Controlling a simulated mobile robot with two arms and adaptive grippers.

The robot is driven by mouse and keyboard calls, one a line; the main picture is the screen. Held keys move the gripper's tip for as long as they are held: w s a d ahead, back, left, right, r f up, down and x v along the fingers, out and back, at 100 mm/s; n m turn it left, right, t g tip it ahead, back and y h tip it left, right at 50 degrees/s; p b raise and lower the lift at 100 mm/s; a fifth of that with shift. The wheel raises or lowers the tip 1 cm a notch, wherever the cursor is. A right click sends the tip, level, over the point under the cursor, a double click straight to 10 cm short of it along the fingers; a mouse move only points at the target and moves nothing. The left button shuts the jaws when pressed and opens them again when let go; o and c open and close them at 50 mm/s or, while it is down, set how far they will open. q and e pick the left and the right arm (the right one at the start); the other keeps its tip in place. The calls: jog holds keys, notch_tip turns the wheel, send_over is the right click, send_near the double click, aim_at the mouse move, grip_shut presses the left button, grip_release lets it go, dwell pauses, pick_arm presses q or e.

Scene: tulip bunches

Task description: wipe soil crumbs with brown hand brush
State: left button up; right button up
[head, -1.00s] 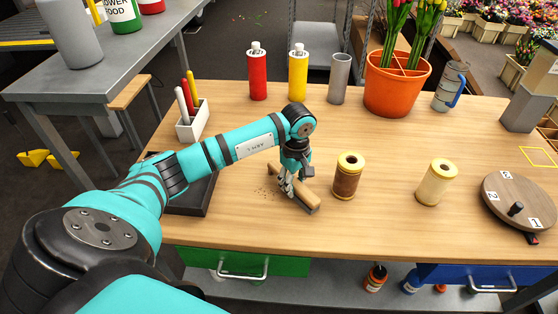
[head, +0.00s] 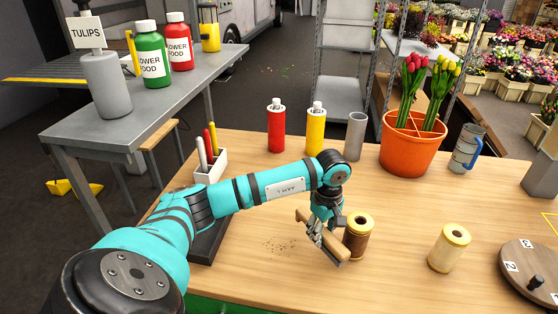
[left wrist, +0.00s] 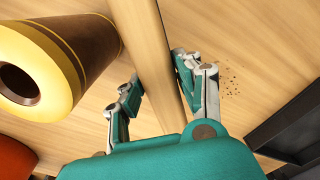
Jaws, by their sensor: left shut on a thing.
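The brown hand brush (head: 337,247) is in my left gripper (head: 323,230), low over the wooden table. In the left wrist view the brush's long handle (left wrist: 152,45) runs between the two fingers of the gripper (left wrist: 157,72). The fingers are shut on it. Dark soil crumbs (head: 278,245) lie scattered on the table to the left of the brush in the head view. They also show right of the fingers in the left wrist view (left wrist: 232,80). Whether the bristles touch the table is hidden. My right gripper is out of view.
A brown ribbon spool (head: 357,240) stands close to the brush's right side. A cream spool (head: 449,248) and a round turntable (head: 530,268) are further right. A dark tray (head: 208,240) lies left of the crumbs. Bottles and an orange tulip pot (head: 410,155) stand behind.

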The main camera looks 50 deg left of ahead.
pick_arm(q)
notch_tip(320, 180, up, 3)
jog(key=shift+w+d+r+p, duration=0.1)
jog(key=shift+p, duration=0.7)
jog(key=shift+r, duration=0.3)
